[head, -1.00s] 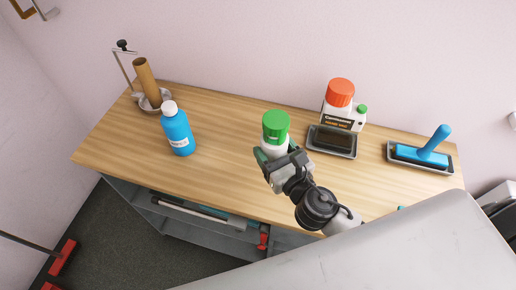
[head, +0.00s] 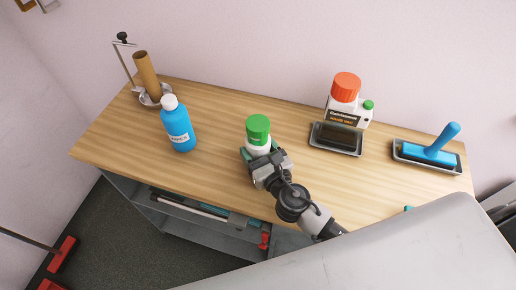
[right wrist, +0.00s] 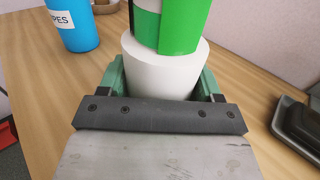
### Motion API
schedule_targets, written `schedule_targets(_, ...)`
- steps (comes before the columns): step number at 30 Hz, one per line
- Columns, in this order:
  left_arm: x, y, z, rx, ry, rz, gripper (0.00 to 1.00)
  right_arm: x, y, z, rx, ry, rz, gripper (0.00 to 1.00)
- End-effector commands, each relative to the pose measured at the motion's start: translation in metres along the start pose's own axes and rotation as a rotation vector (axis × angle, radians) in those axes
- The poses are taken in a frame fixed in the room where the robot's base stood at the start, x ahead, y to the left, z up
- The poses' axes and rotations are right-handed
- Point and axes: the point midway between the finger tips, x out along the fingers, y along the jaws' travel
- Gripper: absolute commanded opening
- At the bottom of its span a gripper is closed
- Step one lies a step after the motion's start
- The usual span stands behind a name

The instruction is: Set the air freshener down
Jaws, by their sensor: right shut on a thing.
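The air freshener, a white can with a green cap (head: 257,130), is upright near the middle of the wooden table (head: 210,165). My right gripper (head: 257,153) is shut on its lower white part. In the right wrist view the white base (right wrist: 165,68) sits between the two green fingers (right wrist: 163,85), with the green upper part above. Its bottom is hidden by the gripper, so I cannot tell whether it touches the table. My left gripper is not in view.
A blue bottle (head: 178,130) stands to the left. A cardboard tube (head: 146,75) on a metal holder is at the back left. To the right are a dark tray (head: 336,139), an orange-capped white container (head: 345,100) and a blue-handled brush (head: 440,145) on a tray.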

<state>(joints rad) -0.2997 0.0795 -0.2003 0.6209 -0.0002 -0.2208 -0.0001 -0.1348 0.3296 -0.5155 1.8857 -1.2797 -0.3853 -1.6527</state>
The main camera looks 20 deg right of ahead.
Motion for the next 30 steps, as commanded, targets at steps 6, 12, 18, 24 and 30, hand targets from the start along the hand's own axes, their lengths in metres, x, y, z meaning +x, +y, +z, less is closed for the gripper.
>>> schedule_targets(6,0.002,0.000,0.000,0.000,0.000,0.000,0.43,0.000,0.000,-0.002,-0.001,0.000,0.000,0.84)
schedule_targets(12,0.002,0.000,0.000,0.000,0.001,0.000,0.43,0.000,0.000,-0.002,-0.001,0.000,0.000,0.90)
schedule_targets(18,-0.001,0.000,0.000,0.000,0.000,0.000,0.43,-0.002,0.000,0.001,0.000,0.001,0.000,0.90)
schedule_targets(24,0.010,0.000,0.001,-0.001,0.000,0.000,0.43,-0.037,0.000,-0.003,0.000,0.003,0.002,0.90)
schedule_targets(30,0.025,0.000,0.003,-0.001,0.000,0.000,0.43,-0.082,0.000,-0.005,0.000,0.004,0.002,0.90)
